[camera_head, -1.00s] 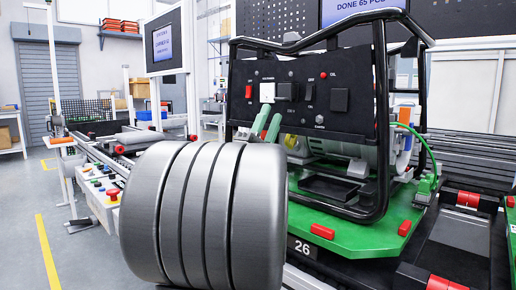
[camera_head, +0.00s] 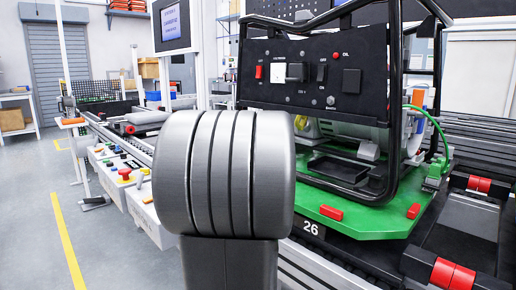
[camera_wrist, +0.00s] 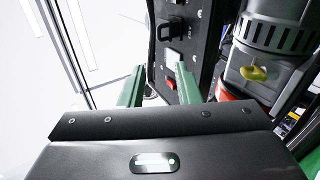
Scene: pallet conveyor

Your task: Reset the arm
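In the wrist view, the two green fingers of my gripper (camera_wrist: 158,74) are apart, with nothing held between them. Beyond the fingertips is the black control panel (camera_wrist: 184,52) of a generator, seen at a steep angle; I cannot tell how far apart they are. In the head view, my large grey arm joint fills the lower middle and the gripper does not show. The same panel (camera_head: 345,90) shows there with a red switch (camera_head: 258,72), a white square (camera_head: 277,72) and black switches.
The generator sits in a black tube frame (camera_head: 392,110) on a green pallet (camera_head: 372,222) marked 26, close to my arm. A conveyor with buttons (camera_head: 122,170) runs at left. A screen (camera_head: 171,25) stands behind it. Grey floor (camera_head: 40,215) at left is clear.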

